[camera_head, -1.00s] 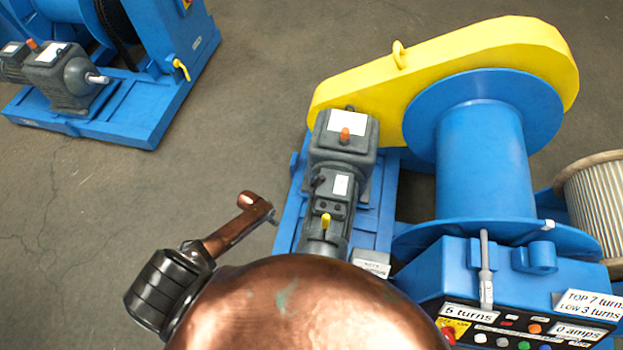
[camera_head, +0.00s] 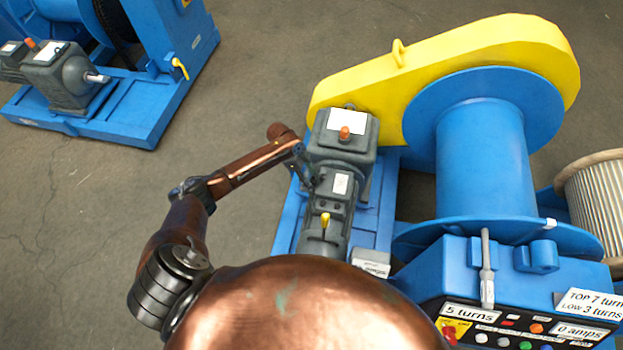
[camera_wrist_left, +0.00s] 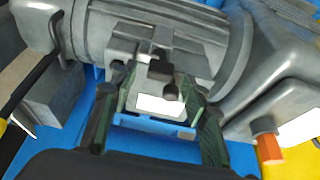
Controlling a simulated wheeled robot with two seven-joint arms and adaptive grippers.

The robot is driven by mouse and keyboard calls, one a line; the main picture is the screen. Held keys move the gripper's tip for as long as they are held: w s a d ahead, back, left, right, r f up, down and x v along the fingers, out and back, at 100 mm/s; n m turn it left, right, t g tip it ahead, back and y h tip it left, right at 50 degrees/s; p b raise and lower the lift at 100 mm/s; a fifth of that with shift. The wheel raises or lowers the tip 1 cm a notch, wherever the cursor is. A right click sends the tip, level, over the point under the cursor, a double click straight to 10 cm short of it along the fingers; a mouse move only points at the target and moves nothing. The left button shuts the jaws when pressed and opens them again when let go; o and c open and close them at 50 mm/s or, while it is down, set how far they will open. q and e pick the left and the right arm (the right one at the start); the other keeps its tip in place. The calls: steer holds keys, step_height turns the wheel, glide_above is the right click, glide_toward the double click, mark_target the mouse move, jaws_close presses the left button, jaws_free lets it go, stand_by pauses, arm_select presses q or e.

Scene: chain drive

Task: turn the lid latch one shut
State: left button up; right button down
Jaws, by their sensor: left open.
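The grey motor (camera_head: 325,238) carries a terminal box with a white-labelled lid (camera_head: 341,184); the lid also shows in the left wrist view (camera_wrist_left: 160,104). A small dark latch (camera_wrist_left: 161,72) stands at the lid's edge in the wrist view. I cannot tell from its pose whether it is shut. My left gripper (camera_head: 314,180) is at the box's left side in the head view. Its two fingers (camera_wrist_left: 158,92) are open, one on each side of the latch and label, with a gap to the latch. In the head view the gripper hides most of the latch. My right gripper is not in view.
A gearbox with an orange plug (camera_head: 345,133) adjoins the motor. A yellow-tipped lever (camera_head: 325,220) rises near the box. The yellow chain guard (camera_head: 450,62), blue drum (camera_head: 482,160) and control panel (camera_head: 520,325) stand to the right.

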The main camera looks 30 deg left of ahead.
arm_select(q)
steer(key=shift+w+d+f, duration=0.1)
steer(key=shift+d+f, duration=0.1)
steer(key=shift+f, duration=0.5)
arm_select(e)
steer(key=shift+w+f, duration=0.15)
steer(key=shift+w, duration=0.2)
arm_select(q)
steer(key=shift+c, duration=0.4)
jaws_close()
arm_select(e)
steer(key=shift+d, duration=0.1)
